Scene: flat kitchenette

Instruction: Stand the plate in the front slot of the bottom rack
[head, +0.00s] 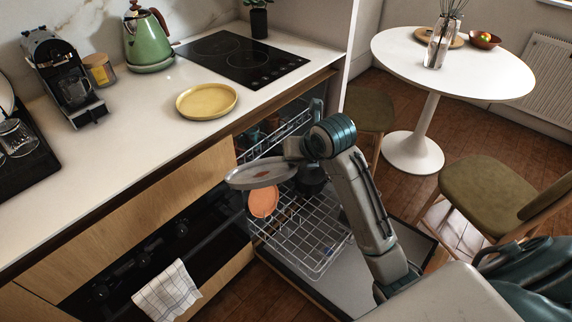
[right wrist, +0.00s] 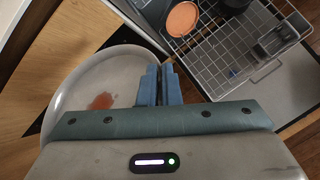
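A grey plate (head: 250,176) with a reddish stain is held nearly flat above the left side of the dishwasher's pulled-out bottom rack (head: 318,240). My right gripper (head: 294,161) grips its rim. In the right wrist view the blue fingers (right wrist: 158,85) are closed on the edge of the grey plate (right wrist: 85,80). The plate is clear of the rack wires. An orange dish (head: 263,201) sits tilted in the rack's left part, just below the plate; it also shows in the right wrist view (right wrist: 182,19). The front slot is not clearly discernible. My left gripper is out of view.
The open dishwasher door (head: 285,272) lies under the rack. A dark container (head: 311,181) stands in the rack, and an upper rack (head: 275,135) is above. A yellow plate (head: 207,100) lies on the counter (head: 130,133). A chair (head: 485,190) stands at right.

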